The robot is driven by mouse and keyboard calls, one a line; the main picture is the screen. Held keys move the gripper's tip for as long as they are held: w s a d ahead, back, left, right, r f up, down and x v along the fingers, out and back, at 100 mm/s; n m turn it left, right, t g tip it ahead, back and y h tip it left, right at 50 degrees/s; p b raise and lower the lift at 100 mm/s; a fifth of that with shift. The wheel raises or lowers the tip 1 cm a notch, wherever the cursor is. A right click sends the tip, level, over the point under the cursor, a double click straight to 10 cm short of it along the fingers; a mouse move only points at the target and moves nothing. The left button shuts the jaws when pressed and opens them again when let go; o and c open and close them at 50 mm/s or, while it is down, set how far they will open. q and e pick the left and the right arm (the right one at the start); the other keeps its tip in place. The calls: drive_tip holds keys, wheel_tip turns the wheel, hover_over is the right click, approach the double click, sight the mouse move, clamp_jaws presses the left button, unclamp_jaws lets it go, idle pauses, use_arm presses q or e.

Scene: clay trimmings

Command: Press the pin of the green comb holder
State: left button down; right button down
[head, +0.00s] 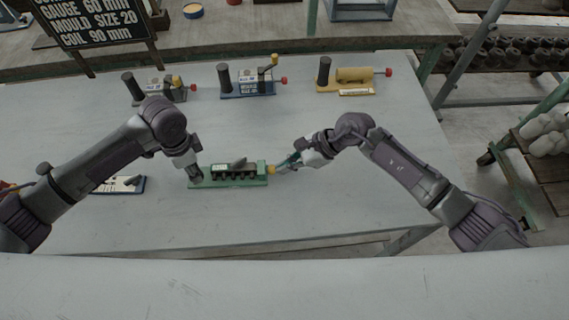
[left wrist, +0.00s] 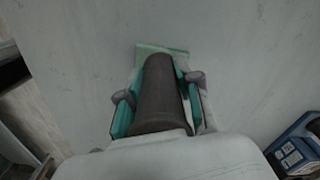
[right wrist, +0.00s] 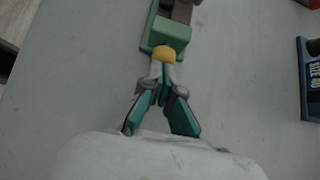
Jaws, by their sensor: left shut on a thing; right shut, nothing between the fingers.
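The green comb holder (head: 232,183) lies on the grey table between my two arms, with a dark comb-like row along its base. Its yellow pin (head: 270,169) sticks out at the right end; the pin also shows in the right wrist view (right wrist: 164,54). My left gripper (head: 195,176) is shut on the holder's dark upright handle (left wrist: 158,95) at its left end. My right gripper (head: 284,164) is shut and empty, its fingertips at the yellow pin's outer end, seemingly touching it. How far the pin is pushed in cannot be told.
A blue holder (head: 248,82), a yellow holder (head: 352,80) and another holder (head: 160,88) stand along the back of the table. A dark sign (head: 102,22) stands at the back left. The table's right side is clear.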

drive_tip(key=d, duration=0.3)
drive_tip(key=shift+w+d, duration=0.15)
drive_tip(key=shift+d, duration=0.25)
drive_tip(key=v, duration=0.9)
drive_tip(key=shift+d+r, duration=0.2)
drive_tip(key=shift+r, duration=0.1)
use_arm(q)
drive_tip(key=c, duration=0.7)
unclamp_jaws()
drive_tip(key=shift+a, duration=0.1)
drive_tip(key=shift+r, duration=0.1)
